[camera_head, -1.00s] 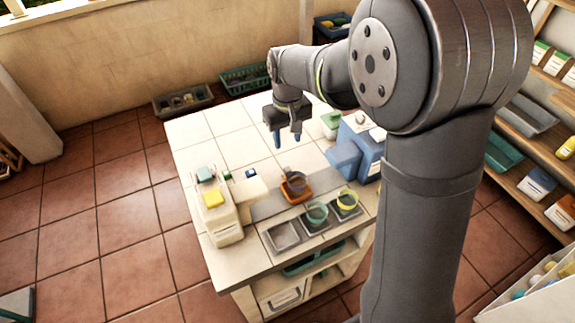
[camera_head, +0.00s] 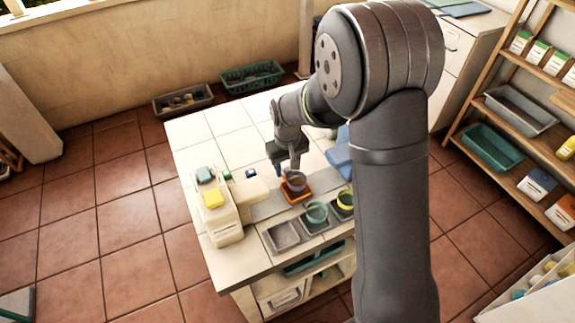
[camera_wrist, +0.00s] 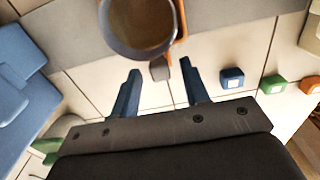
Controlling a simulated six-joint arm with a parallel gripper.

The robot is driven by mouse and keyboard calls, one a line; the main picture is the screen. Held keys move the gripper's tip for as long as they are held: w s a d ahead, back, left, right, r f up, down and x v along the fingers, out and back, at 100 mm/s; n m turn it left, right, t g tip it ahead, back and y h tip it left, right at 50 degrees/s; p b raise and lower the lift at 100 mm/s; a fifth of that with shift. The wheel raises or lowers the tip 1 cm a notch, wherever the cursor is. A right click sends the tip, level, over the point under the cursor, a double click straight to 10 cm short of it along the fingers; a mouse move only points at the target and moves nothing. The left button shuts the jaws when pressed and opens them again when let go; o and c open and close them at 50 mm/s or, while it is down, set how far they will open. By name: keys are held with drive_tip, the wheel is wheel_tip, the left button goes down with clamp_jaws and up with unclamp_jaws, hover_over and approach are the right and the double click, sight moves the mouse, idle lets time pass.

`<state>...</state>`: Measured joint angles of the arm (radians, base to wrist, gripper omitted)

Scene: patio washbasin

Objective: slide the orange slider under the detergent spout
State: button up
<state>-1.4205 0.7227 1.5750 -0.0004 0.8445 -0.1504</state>
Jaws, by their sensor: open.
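The orange slider (camera_head: 300,198) sits on a grey track on the tiled counter and carries a dark cup (camera_head: 296,182). In the wrist view the cup (camera_wrist: 140,22) fills the top centre, with a strip of the orange slider (camera_wrist: 183,20) beside it. A small grey handle (camera_wrist: 160,69) projects from the slider towards my gripper. My gripper (camera_wrist: 160,82) is open, its blue fingers either side of the handle and apart from it. The cream detergent dispenser (camera_head: 222,222) stands left of the slider. Its spout block (camera_head: 250,191) reaches out towards the track.
Small blue (camera_wrist: 232,78), green (camera_wrist: 272,84) and orange blocks lie to the right in the wrist view. Grey trays holding a teal cup (camera_head: 317,212) and a yellow-rimmed cup stand along the counter front. A blue object (camera_wrist: 15,75) is at the left.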

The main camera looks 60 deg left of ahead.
clamp_jaws()
drive_tip(key=w, duration=1.1)
drive_tip(key=shift+w, duration=0.25)
drive_tip(key=shift+c, duration=0.8)
unclamp_jaws()
drive_tip(key=shift+w, duration=0.15)
drive_tip(key=shift+o, duration=0.8)
drive_tip(key=shift+r, duration=0.1)
wheel_tip(320, 180, up, 17)
drive_tip(key=shift+r, duration=0.15)
